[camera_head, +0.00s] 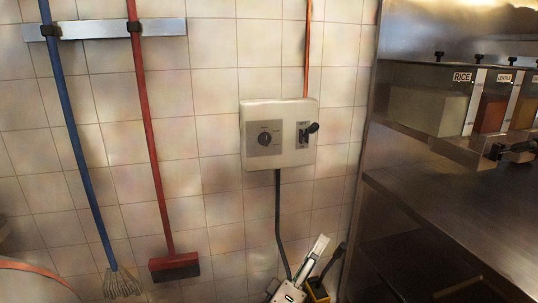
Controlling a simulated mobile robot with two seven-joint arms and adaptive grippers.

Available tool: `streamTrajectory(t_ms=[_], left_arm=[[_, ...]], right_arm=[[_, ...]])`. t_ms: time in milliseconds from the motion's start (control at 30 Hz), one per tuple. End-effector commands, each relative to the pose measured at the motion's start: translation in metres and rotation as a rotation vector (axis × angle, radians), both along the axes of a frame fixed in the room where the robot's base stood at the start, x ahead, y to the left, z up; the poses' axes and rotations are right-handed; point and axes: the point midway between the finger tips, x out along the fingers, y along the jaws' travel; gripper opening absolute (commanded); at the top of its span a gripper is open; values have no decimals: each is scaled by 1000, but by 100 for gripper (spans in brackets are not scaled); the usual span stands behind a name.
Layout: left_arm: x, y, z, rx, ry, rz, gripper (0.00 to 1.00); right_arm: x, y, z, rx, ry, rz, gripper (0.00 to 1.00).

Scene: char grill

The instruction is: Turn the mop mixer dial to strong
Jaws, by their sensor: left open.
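The mixer box (248,112) is a pale, square unit on the tiled wall, right of centre. A round dark dial (265,140) sits on its grey plate, with small lettering around it too small to read. Which mark the dial faces cannot be told. To the dial's right, on the same box, is a second plate with a black-knobbed lever (311,129). My left gripper (332,243) appears low in the picture, below and right of the box, open and apart from it. The dial is unobstructed. My right gripper is not in view.
A blue-handled mop (75,140) and a red-handled broom (149,130) hang from a wall rail (90,31) at left. A dark hose (279,220) runs down from the box. Steel shelving with labelled containers (430,108) stands at right. The wall around the box is mostly clear.

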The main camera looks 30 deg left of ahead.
Motion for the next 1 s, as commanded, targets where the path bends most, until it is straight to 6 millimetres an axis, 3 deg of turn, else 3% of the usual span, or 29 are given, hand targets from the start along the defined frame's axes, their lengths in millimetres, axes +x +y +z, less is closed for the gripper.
streamTrajectory(t_ms=[100, 200, 400, 500, 633, 1000], left_arm=[[33, 41, 57, -336, -151, -7, 44], [53, 80, 95, -622, -269, -25, 44], [87, 153, 141, -1161, -477, -69, 44], [100, 178, 150, -1370, -551, -86, 44], [110, 196, 155, -1543, -609, -100, 44], [132, 225, 170, -1615, -637, -103, 44]], right_arm=[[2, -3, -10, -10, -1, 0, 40], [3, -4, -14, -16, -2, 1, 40], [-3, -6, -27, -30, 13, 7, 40], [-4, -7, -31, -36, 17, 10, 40], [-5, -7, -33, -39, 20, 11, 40], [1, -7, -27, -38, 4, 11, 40]])
